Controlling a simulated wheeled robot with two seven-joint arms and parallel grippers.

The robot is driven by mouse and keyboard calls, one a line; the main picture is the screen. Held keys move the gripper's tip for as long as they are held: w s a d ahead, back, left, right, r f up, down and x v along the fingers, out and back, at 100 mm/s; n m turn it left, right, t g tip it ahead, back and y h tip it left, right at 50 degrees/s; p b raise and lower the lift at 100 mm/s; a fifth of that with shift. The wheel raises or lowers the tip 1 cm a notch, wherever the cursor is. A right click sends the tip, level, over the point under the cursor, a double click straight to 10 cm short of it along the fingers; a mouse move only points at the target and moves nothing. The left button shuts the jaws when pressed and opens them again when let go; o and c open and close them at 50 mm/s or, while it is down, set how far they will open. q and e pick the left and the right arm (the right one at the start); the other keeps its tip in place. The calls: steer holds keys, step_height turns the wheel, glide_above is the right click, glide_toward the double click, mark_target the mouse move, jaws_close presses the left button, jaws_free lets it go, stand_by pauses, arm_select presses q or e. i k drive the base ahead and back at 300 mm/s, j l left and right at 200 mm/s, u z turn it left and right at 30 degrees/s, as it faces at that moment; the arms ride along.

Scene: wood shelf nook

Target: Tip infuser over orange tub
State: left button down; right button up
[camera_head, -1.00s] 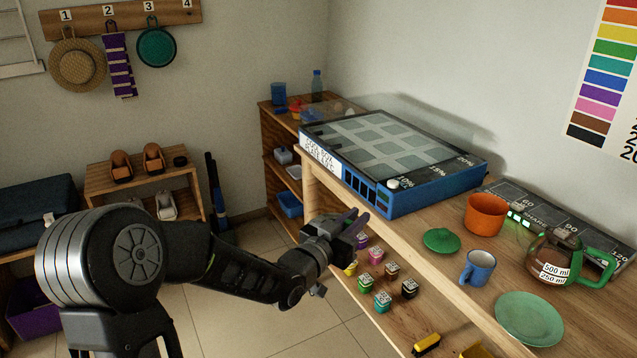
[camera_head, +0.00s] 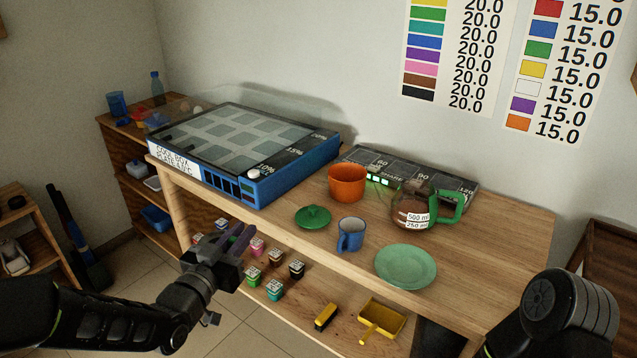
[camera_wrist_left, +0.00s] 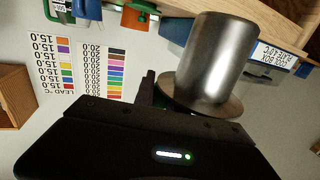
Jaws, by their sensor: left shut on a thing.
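The orange tub (camera_head: 347,182) stands upright on the wooden counter in the head view, between the blue cool box and the glass pot. My left gripper (camera_head: 238,243) is in front of the counter's front edge, left of the tub and apart from it. In the left wrist view, a shiny metal cylinder with a wide rim, the infuser (camera_wrist_left: 217,58), is held at my left gripper (camera_wrist_left: 160,92), which is shut on it. I cannot make out the infuser clearly in the head view. My right gripper is out of view.
The cool box (camera_head: 245,150) fills the counter's left. A green lid (camera_head: 313,216), blue mug (camera_head: 350,236), green plate (camera_head: 405,266) and glass pot (camera_head: 412,208) stand around the tub. Small labelled jars (camera_head: 274,290), a brush (camera_head: 326,316) and a yellow dustpan (camera_head: 382,320) lie on the lower shelf.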

mark_target(347, 183)
steer(key=i+j, duration=0.1)
steer(key=j, duration=0.35)
steer(key=i+j, duration=0.1)
steer(key=j, duration=0.3)
steer(key=i+j, duration=0.1)
steer(key=j, duration=0.35)
steer(key=i+j, duration=0.1)
steer(key=j, duration=0.35)
steer(key=i+j, duration=0.15)
steer(key=j, duration=0.25)
steer(key=i+j, duration=0.1)
steer(key=j, duration=0.35)
steer(key=z, duration=1.55)
